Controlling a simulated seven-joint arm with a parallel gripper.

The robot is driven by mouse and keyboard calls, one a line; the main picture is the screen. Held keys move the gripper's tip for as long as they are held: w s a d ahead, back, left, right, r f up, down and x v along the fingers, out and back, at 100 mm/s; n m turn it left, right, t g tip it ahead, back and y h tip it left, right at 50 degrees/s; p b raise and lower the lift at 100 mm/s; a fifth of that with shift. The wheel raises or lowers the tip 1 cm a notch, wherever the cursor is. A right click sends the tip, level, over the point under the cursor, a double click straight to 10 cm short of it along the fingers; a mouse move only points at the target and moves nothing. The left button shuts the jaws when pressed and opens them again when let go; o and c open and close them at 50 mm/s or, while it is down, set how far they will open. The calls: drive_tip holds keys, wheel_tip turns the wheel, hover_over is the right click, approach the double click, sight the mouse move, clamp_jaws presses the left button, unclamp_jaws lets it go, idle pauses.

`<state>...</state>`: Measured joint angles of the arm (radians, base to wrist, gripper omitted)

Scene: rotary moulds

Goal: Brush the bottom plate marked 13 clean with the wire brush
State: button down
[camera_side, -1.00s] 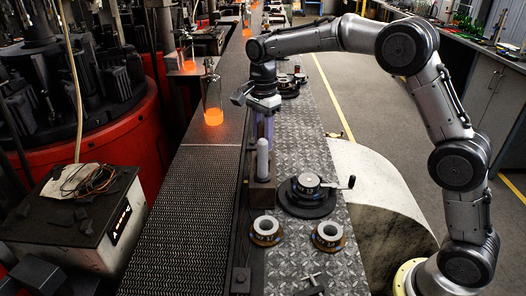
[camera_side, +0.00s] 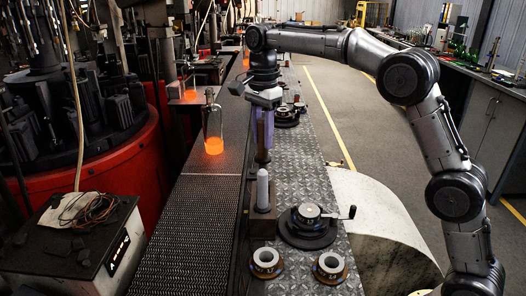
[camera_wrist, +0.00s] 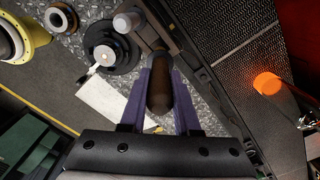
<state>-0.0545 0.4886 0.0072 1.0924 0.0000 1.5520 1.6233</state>
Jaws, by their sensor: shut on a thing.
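My gripper (camera_side: 262,148) has purple fingers and points down above the dark block behind the grey post. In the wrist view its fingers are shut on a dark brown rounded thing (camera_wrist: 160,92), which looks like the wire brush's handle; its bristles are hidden. A round dark plate with a light hub and a crank (camera_side: 308,222) lies on the metal deck, nearer the side camera than my gripper. It also shows in the wrist view (camera_wrist: 108,60), at the upper left, apart from the fingers. The marking on its hub is too small to read surely.
A grey post (camera_side: 263,188) stands upright in a dark block beside the plate. Two pale rings (camera_side: 267,259) (camera_side: 329,265) sit in front. A bottle with a glowing orange base (camera_side: 213,145) stands on the mesh conveyor (camera_side: 190,230) at left.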

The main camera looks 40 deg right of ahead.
drive_tip(key=shift+s, duration=0.4)
drive_tip(key=s+d+r, duration=0.2)
drive_tip(key=s+r, duration=0.1)
drive_tip(key=s, duration=1)
drive_tip(key=shift+w+d+f, duration=1.2)
drive_tip(key=shift+d+f, duration=0.25)
drive_tip(key=shift+f, duration=2.2)
drive_tip(key=s+a+r, duration=0.3)
drive_tip(key=r, duration=0.5)
drive_tip(key=shift+r, duration=0.2)
